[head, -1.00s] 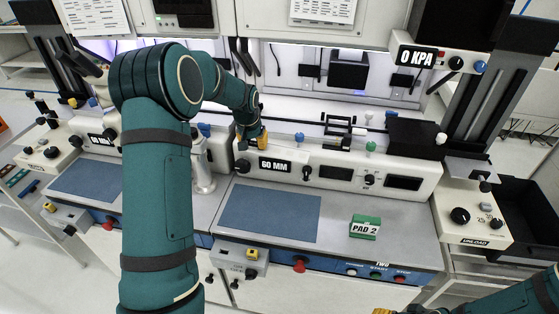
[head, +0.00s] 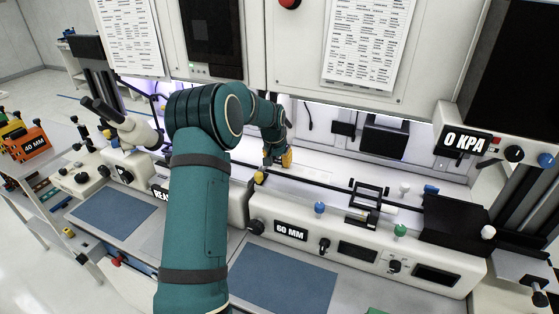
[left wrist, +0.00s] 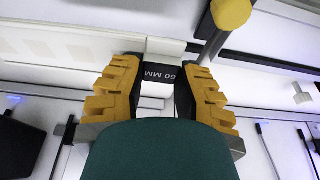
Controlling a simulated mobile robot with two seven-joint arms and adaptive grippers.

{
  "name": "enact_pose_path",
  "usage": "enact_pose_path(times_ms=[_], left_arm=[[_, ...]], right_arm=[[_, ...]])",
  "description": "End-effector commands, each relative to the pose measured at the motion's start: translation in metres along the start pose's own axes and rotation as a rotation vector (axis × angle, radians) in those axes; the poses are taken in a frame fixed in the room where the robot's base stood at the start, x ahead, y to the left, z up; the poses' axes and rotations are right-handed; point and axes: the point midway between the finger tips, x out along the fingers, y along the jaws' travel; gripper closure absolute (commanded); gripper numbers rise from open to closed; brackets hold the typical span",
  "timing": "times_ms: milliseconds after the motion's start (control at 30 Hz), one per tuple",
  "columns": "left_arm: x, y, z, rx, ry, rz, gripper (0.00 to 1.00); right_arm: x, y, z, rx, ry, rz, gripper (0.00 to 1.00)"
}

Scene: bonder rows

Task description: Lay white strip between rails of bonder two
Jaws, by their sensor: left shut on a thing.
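My left gripper (head: 278,160) is over the pale bed of bonder two, near the left end of its dark rails (head: 335,186). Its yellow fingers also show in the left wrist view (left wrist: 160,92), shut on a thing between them. A white piece (left wrist: 155,101) shows between the fingers, matching the white strip, but its ends and the contact are hidden. A dark label reading 60 MM (left wrist: 158,75) appears upside down there; I cannot tell whether it is on the held piece or behind it. My right gripper is out of view.
Bonder two's front panel carries a 60 MM sign (head: 291,231) and coloured knobs. A yellow knob (head: 259,177) stands close to my left gripper. A black bracket (head: 369,196) sits across the rails. A black box (head: 458,221) stands at their right end. Cabinets hang above.

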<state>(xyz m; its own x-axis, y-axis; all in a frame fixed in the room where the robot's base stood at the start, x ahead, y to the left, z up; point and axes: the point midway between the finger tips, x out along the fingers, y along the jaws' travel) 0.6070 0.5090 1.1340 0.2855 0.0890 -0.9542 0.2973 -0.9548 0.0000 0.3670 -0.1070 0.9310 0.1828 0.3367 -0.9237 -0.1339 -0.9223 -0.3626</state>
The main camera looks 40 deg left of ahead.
Motion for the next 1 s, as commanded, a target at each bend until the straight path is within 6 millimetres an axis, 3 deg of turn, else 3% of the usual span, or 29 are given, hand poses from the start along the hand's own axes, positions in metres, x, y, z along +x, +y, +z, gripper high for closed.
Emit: enact_pose_path(times_ms=[467,1000], left_arm=[[0.003,0.000,0.002,-0.005,0.001,0.007,1.00],[0.042,0.000,0.014,-0.005,0.001,0.006,1.00]], right_arm=[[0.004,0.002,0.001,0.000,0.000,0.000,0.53],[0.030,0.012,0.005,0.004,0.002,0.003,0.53]])
